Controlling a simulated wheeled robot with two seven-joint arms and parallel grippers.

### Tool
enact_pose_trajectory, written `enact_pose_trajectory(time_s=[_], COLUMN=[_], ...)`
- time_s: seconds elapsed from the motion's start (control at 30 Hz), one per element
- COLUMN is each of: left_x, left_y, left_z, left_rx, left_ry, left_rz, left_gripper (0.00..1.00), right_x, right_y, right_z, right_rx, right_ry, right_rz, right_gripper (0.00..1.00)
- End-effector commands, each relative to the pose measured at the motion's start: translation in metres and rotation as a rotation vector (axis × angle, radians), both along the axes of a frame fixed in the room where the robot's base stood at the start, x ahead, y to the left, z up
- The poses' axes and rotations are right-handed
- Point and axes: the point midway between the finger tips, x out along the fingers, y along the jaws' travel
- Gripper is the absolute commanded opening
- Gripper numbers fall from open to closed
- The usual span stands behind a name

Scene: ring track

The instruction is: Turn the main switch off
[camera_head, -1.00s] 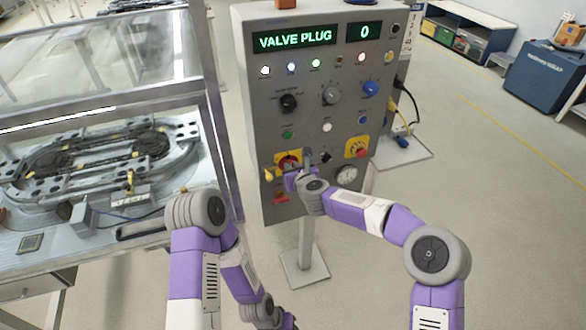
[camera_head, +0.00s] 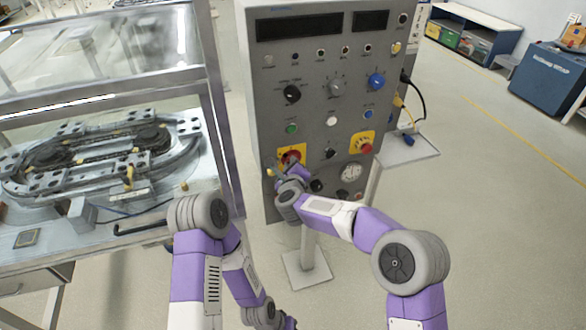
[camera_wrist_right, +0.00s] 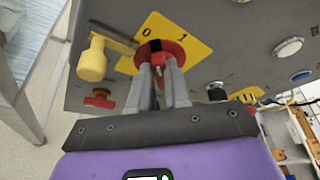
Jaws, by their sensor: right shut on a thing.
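The main switch is a red knob (camera_wrist_right: 172,48) on a yellow plate (camera_wrist_right: 195,50) marked 0 and 1. In the head view its yellow plate (camera_head: 283,153) is at the lower left of the grey control panel (camera_head: 335,115). My right gripper (camera_wrist_right: 160,68) is shut on the red knob, one finger on each side. In the head view the right gripper (camera_head: 292,167) partly covers the switch. The fingers hide part of the knob, so its exact pointing is hard to read. My left arm hangs low at the bottom, and its jaws cannot be made out.
A red button on a yellow plate (camera_head: 362,143) is to the right. The panel's display (camera_head: 300,27) and lamps are dark. A framed track table (camera_head: 110,200) stands left.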

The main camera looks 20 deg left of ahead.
Motion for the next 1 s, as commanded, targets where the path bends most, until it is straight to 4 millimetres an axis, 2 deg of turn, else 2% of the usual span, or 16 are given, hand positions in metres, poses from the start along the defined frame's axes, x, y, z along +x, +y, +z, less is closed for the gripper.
enact_pose_trajectory(time_s=[0.03, 0.6, 1.0], left_x=[0.000, 0.000, 0.000], left_y=[0.000, 0.000, 0.000], left_z=[-0.007, -0.053, -0.070], left_rx=[0.000, 0.000, 0.000], left_ry=[0.000, 0.000, 0.000], left_rz=[0.000, 0.000, 0.000], left_gripper=[0.43, 0.43, 0.43], right_x=[0.000, 0.000, 0.000], right_y=[0.000, 0.002, 0.001], right_z=[-0.004, -0.011, -0.010], right_rx=[-0.038, -0.458, -0.617], right_ry=[-0.027, -0.315, -0.423], right_rz=[-0.001, -0.007, -0.011], right_gripper=[0.00, 0.00, 0.00])
